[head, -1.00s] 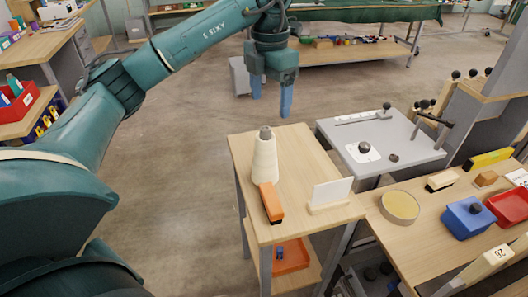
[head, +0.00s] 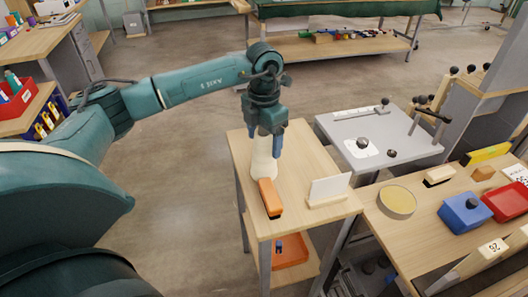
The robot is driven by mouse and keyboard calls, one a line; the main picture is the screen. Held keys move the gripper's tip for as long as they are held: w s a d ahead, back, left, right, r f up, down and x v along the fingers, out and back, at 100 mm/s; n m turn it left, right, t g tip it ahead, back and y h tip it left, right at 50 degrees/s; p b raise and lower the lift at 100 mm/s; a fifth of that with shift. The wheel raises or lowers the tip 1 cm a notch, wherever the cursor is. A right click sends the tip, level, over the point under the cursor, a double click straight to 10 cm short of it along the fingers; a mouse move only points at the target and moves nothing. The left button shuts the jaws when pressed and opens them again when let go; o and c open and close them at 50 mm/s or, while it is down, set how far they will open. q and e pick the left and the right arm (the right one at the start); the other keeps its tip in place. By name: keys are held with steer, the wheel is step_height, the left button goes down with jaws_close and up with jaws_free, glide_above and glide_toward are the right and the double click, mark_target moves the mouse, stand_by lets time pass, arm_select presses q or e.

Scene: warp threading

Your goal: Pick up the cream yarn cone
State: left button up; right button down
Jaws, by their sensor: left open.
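The cone's top is hidden by the gripper. Whether the fingers touch the cone cannot be told. My right gripper is not in view.
An orange-handled tool (head: 269,198) lies just in front of the cone. A white card in a wooden stand (head: 328,190) is to its right. A grey table (head: 385,135) and a bench with a blue box (head: 466,216) and red tray (head: 508,204) stand further right.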

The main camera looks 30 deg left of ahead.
arm_select(q)
steer(key=shift+f, duration=0.15)
steer(key=c, duration=1.2)
steer(key=shift+c, duration=0.2)
